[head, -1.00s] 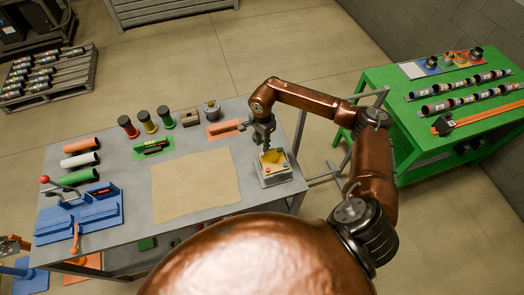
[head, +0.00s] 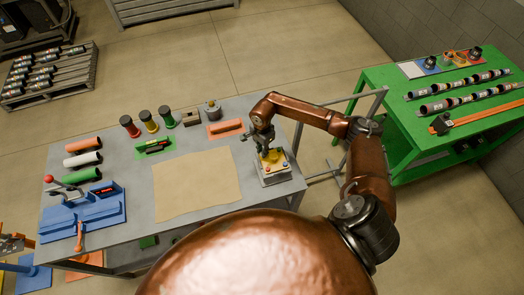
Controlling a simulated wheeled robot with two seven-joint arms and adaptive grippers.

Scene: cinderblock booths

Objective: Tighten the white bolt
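A small light-grey box (head: 275,180) with a yellow top stands near the right edge of the grey table. Small coloured bolt heads show on its top, red and blue among them. A pale one seems to be at its near left corner, too small to be sure that it is the white bolt. My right gripper (head: 263,150) points down at the far left part of the box top and hides some of it. Its fingers are too small and dark to tell if they are open or hold anything, or if they touch the box. My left gripper is not in view.
The grey table (head: 140,223) holds a tan mat (head: 196,190) left of the box, an orange tray (head: 226,129), several spools and tubes, and a blue fixture (head: 100,208). A green table (head: 400,105) stands at the right. The mat is clear.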

